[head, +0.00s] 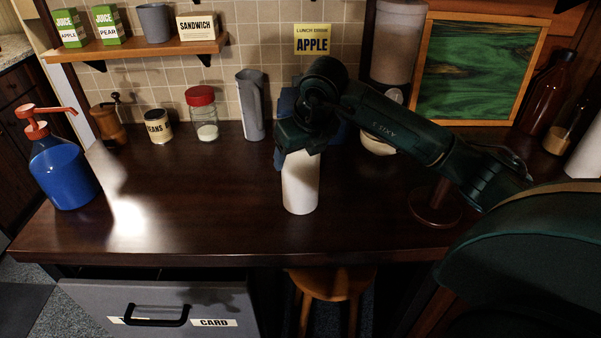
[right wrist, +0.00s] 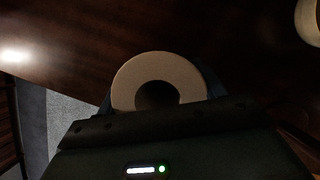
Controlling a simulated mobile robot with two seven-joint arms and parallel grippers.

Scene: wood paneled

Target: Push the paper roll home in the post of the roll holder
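The white paper roll (head: 300,188) is upright over the front middle of the dark counter; I cannot tell whether its bottom touches the wood. My right gripper (head: 299,152) is around its upper part from above. In the right wrist view the roll's pale end (right wrist: 157,62) and dark core hole show, with a dark finger close against each side of the roll. The roll holder's round wooden base (head: 435,208) stands to the right of the roll; my right arm covers much of its post. My left gripper is not in view.
A blue pump bottle (head: 65,172) stands at the left. A beans can (head: 157,127), a red-lidded jar (head: 203,113) and a grey pitcher (head: 251,105) stand at the back. A bowl (head: 378,143) is behind my arm. The counter's left middle is clear.

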